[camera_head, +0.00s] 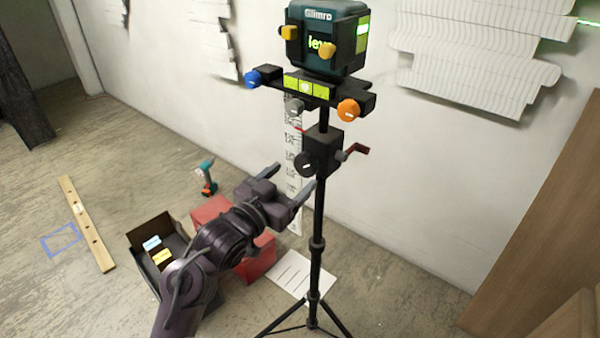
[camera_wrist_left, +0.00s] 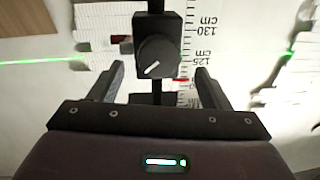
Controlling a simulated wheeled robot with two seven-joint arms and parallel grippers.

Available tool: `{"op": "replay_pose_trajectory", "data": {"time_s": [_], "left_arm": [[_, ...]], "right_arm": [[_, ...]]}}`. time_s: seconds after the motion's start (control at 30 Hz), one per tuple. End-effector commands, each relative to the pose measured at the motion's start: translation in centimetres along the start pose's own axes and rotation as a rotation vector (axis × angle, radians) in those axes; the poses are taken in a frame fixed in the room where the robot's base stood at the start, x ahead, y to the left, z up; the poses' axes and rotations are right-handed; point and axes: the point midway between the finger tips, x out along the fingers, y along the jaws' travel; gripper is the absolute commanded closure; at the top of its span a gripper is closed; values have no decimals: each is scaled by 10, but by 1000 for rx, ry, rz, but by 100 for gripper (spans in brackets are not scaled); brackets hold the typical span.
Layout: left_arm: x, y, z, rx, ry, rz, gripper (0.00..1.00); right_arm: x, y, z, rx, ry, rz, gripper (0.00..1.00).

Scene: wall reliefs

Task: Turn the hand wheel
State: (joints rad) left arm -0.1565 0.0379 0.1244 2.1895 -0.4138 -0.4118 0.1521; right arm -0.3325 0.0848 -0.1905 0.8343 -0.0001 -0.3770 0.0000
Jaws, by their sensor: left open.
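A black round knob (camera_head: 305,163) with a white mark, which looks like the hand wheel, sits on a black block on the tripod column. It also shows in the left wrist view (camera_wrist_left: 157,57), its white line slanted. My left gripper (camera_head: 294,176) is open and empty, just in front of and slightly below the knob in the head view. In the left wrist view, the knob appears above and between the fingertips (camera_wrist_left: 160,74). No contact shows; the exact gap is hard to tell. My right gripper is not in view.
A laser level (camera_head: 327,40) with yellow knobs tops the tripod, above blue, grey and orange knobs. A measuring scale (camera_head: 292,135) stands behind. A red box (camera_head: 262,262), an open black case (camera_head: 150,233), a drill (camera_head: 207,178) and a wooden level (camera_head: 88,225) lie on the floor.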

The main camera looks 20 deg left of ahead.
Motion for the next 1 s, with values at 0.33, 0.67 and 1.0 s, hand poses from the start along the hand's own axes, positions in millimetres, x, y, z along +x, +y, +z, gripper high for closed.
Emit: {"op": "replay_pose_trajectory", "data": {"time_s": [0.33,0.67,1.0], "left_arm": [[34,0,0,-1,0,0,29],[34,1,0,0,0,1,42],[34,0,0,2,0,0,74]], "right_arm": [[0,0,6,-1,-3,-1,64],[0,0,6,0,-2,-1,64],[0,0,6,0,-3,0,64]]}}
